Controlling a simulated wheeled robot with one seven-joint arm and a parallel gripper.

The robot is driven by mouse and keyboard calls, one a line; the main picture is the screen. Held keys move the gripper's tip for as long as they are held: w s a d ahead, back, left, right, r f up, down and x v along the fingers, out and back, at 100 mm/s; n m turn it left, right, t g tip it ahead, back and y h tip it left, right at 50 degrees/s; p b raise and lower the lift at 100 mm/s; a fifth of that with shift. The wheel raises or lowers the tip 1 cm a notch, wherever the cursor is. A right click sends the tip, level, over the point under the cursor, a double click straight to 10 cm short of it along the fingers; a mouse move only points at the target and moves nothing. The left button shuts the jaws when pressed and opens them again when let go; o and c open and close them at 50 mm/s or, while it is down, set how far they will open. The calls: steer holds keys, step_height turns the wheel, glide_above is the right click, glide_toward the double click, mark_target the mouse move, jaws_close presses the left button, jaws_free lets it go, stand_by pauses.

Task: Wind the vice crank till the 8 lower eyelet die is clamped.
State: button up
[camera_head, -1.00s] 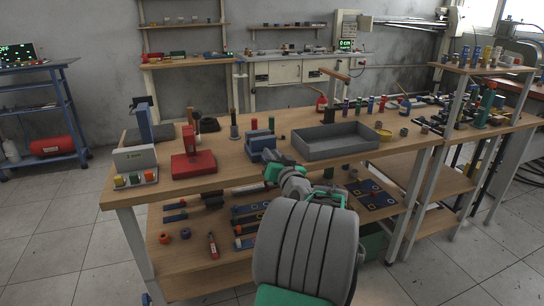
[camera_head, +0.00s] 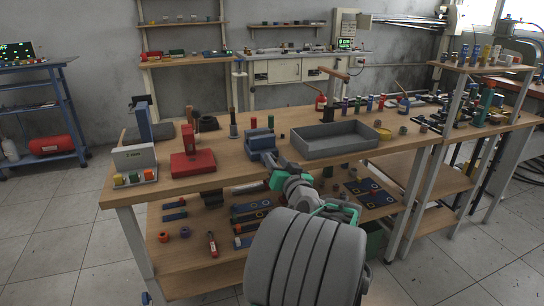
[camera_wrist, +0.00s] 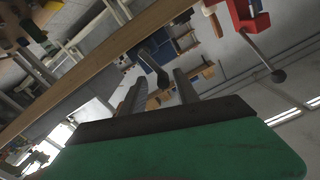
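The blue vice (camera_head: 259,141) stands at the front edge of the bench, left of the grey tray. A dark grey arm with a rounded end (camera_wrist: 151,63), which looks like the vice crank, shows between and beyond the fingertips. I cannot tell whether a finger touches it. I cannot make out the 8 lower eyelet die or whether the vice jaws hold it.
The grey tray (camera_head: 320,140) stands right of the vice, and a red block-like fixture (camera_head: 192,164) stands to its left. A red part (camera_wrist: 243,17) with a dark ball-ended rod shows in the wrist view. The lower shelf (camera_head: 195,252) holds several blue parts under my arm.

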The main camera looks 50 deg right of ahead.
steer(key=shift+v, duration=1.55)
steer(key=shift+n, duration=0.8)
steer(key=p+x, duration=0.1)
steer(key=x, duration=0.3)
steer(key=shift+w+a+r+p, duration=0.1)
steer(key=shift+w+a+p, duration=0.1)
steer(key=shift+p, duration=0.2)
steer(key=shift+c, duration=0.4)
jaws_close()
